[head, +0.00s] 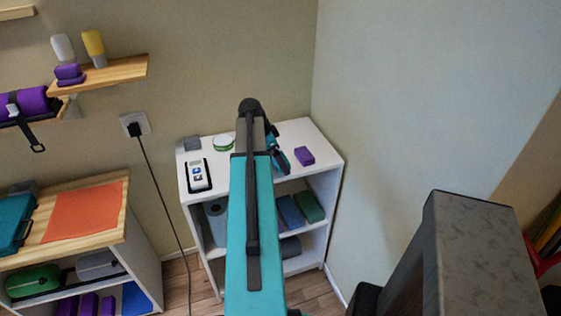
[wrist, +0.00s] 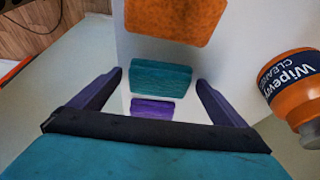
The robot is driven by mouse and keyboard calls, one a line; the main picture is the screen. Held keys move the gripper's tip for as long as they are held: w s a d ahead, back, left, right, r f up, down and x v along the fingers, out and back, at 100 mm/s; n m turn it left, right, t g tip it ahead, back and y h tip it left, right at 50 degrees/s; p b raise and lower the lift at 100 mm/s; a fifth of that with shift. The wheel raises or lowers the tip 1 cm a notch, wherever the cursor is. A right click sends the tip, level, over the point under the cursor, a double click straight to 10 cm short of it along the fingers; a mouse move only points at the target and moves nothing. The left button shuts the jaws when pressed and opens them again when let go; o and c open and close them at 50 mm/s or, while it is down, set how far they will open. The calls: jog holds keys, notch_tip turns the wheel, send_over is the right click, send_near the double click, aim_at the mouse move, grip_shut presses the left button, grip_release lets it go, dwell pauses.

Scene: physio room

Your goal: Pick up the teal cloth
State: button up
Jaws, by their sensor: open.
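The teal cloth (wrist: 160,78) looks like a folded, flat-topped pad on a white surface in the wrist view. It lies between the tips of my gripper (wrist: 159,79) as seen there, and I cannot tell how far below them. My gripper is open, with a finger on each side and nothing held. In the head view my gripper (head: 277,157) is above the white shelf unit's top (head: 318,143), partly hidden by my arm. I cannot make out the teal cloth there.
A purple folded piece (wrist: 152,108) lies close to the teal cloth; an orange piece (wrist: 178,18) is beyond it. An orange bottle (wrist: 292,90) stands close on the right. The shelf top also holds a white device (head: 198,175) and a green-and-white roll (head: 223,143). Walls are close behind.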

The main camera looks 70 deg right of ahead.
jog(key=shift+c, duration=0.3)
jog(key=c, duration=1.1)
jog(key=shift+o, duration=0.2)
jog(key=shift+r, duration=0.15)
jog(key=shift+r+b, duration=0.8)
jog(key=shift+r, duration=0.8)
jog(key=a+r+b, duration=0.1)
jog(key=a+b, duration=0.2)
jog(key=a, duration=1.3)
jog(key=shift+w+r, duration=0.2)
jog(key=shift+r, duration=0.05)
